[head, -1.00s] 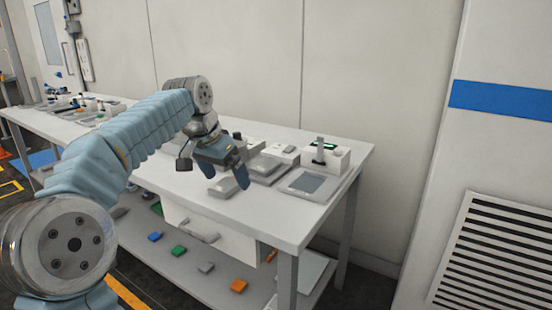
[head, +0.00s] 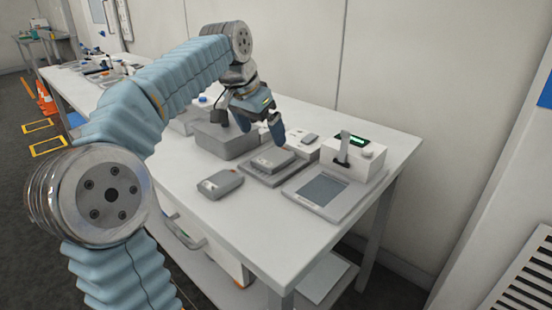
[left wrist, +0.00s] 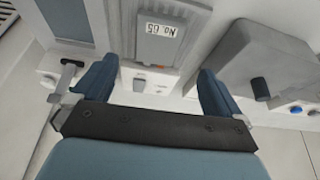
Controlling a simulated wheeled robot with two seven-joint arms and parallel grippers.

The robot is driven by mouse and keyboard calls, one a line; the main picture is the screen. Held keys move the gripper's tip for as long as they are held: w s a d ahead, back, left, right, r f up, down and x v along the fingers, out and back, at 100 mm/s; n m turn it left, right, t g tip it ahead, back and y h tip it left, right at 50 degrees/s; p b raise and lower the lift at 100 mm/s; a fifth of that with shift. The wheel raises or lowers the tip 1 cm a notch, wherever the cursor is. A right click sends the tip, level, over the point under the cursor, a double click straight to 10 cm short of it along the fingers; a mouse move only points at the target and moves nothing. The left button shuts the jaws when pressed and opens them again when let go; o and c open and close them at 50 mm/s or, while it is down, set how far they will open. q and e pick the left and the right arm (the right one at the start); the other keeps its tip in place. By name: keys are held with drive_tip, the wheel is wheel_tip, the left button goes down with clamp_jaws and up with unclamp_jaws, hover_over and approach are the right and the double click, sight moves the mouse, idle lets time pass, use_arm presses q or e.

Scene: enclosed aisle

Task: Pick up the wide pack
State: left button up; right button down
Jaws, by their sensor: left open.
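Two grey packs show on the white table, and I cannot tell for sure which is the wide one. One grey pack (head: 273,160) lies on a flat grey tray (head: 270,176). The other grey pack (head: 220,183) lies on the bare table near its front edge. My left gripper (head: 257,130) is open and empty, above and just behind the pack on the tray. In the left wrist view a grey pack (left wrist: 165,40) with a white "No 65" label lies ahead between the spread fingers of my left gripper (left wrist: 154,88), apart from them. My right gripper is not in view.
A grey block-shaped bin (head: 225,142) stands left of the tray. A white device with a green display (head: 354,155) and a flat panel (head: 322,190) stand to the right. A small white box (head: 303,142) is behind the tray.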

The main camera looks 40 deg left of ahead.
sight(273, 158)
use_arm(q)
drive_tip(key=x, duration=0.8)
drive_tip(key=shift+d, duration=0.15)
drive_tip(key=c, duration=1.2)
